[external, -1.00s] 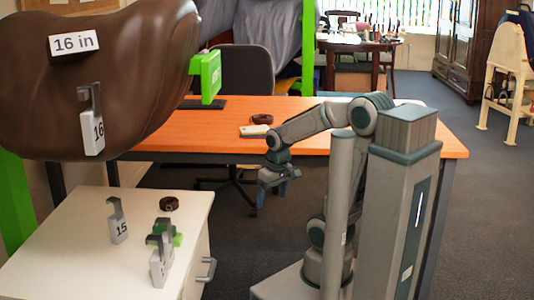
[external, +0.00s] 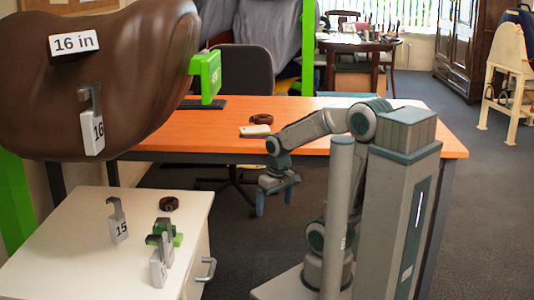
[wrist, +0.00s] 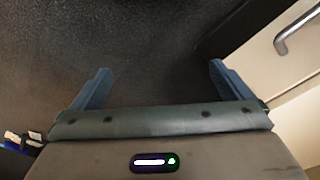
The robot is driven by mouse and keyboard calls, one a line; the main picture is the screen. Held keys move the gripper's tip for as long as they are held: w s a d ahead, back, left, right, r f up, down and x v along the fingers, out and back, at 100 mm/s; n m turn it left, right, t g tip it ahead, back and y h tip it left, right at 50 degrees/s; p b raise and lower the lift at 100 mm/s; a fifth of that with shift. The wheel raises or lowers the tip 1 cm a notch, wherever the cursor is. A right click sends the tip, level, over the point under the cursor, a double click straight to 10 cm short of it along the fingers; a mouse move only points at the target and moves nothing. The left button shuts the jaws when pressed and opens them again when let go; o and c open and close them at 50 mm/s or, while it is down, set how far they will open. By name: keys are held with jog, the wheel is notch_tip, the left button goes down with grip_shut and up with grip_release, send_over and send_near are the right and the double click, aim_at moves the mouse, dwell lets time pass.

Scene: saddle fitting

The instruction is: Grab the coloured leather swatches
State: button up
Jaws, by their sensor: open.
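I cannot make out coloured leather swatches for certain in either view. A pale flat item (external: 255,130) lies on the orange desk (external: 350,118); its details are too small to tell. Small white and dark items (wrist: 22,138) show at the lower left edge of the wrist view, mostly cut off. My gripper (external: 275,204) hangs between the desk and the white cabinet, fingers pointing down. In the wrist view my gripper (wrist: 160,78) has its blue fingers wide apart, with only dark floor between them.
The white cabinet (external: 60,225) with a handle (wrist: 298,28) stands left of my gripper. On it are several numbered gauges (external: 118,228) and a dark brown roll (external: 169,204). Another brown roll (external: 261,118) is on the desk. A brown saddle (external: 150,65) overhangs the cabinet.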

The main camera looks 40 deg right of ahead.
jog(key=w+d+r+m+p, duration=0.4)
jog(key=w+r+m+p, duration=0.3)
jog(key=w+r+p, duration=0.15)
jog(key=w+d+r+m+g+p, duration=0.1)
jog(key=w+d+r+m+p, duration=0.3)
jog(key=w+r+m+p, duration=0.35)
jog(key=w+d+r+m+p, duration=0.4)
jog(key=w+r+m+p, duration=0.2)
jog(key=w+r+p, duration=0.3)
jog(key=m+p, duration=0.5)
send_over(255, 129)
jog(key=f, duration=0.5)
jog(key=shift+s+a+f, duration=0.15)
jog(key=shift+s+f, duration=0.1)
jog(key=shift+f, duration=0.1)
jog(key=f, duration=0.4)
jog(key=shift+w+f, duration=0.2)
jog(key=shift+f, duration=0.2)
jog(key=c, duration=1)
